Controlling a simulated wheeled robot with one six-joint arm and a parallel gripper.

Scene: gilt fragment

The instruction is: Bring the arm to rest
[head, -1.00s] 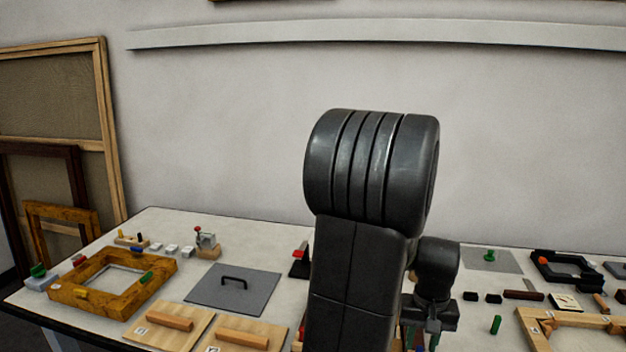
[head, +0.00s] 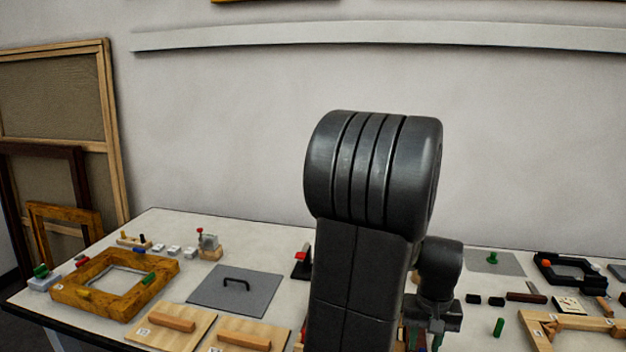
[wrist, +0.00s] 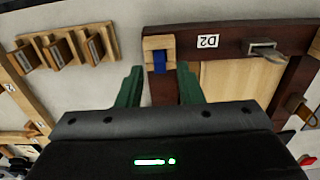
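My gripper (wrist: 159,86) shows in the wrist view with its two green fingers apart and nothing held between them. Beyond the fingertips lies a dark wooden frame (wrist: 216,30) with a label reading D2. A blue piece (wrist: 159,60) in a light wooden block on that frame shows between the fingers; I cannot tell how far below it is. In the head view my arm stands upright in front of the table (head: 275,229), and my gripper hangs low at its right, partly hidden.
The table carries an ochre frame (head: 74,292), a grey plate with a handle (head: 258,292), numbered wooden boards (head: 196,332), a pale wooden frame (head: 541,329) and a small green cylinder (head: 498,327). A wooden rack (wrist: 62,47) lies left in the wrist view. Framed canvases (head: 112,150) lean at the left wall.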

